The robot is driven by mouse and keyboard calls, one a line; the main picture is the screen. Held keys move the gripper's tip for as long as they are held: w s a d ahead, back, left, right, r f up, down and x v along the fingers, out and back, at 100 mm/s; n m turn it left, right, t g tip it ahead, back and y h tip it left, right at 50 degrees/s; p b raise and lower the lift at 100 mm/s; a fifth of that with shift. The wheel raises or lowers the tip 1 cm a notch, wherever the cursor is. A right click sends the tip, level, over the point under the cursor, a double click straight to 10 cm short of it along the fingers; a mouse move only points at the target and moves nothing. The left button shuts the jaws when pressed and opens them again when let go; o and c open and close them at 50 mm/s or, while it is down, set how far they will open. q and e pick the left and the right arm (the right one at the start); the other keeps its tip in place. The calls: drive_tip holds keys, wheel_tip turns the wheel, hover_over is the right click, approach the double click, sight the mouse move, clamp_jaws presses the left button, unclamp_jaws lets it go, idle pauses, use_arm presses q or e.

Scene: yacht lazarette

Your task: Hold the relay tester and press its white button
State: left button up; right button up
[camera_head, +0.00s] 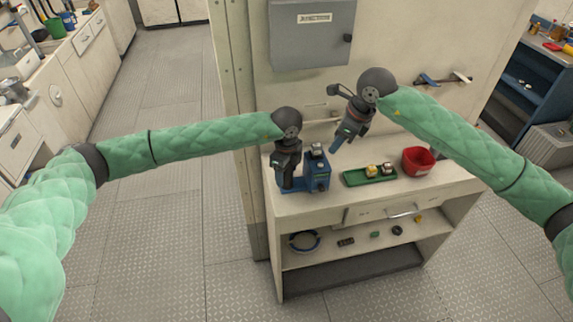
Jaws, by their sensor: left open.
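The blue relay tester (319,172) stands on the left part of the white bench top, with a small grey and dark block (317,150) on top of it. I cannot make out its white button. My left gripper (284,184) points down at the tester's left side, open, close to its blue body; whether it touches is unclear. My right gripper (335,148) hangs tilted above the bench, just right of and behind the tester. Its fingers are too small to tell open from shut.
A green tray (352,182) holds a yellow block (372,170) and a grey-dark block (387,169). A red bin (418,160) stands right of it. A grey wall box (312,35) hangs above. The shelf (330,256) below holds a blue-black ring (304,241) and small parts.

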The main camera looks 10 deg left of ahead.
use_arm(q)
drive_tip(key=shift+f, duration=0.3)
drive_tip(key=c, duration=1.3)
use_arm(e)
clamp_jaws()
idle(0.8)
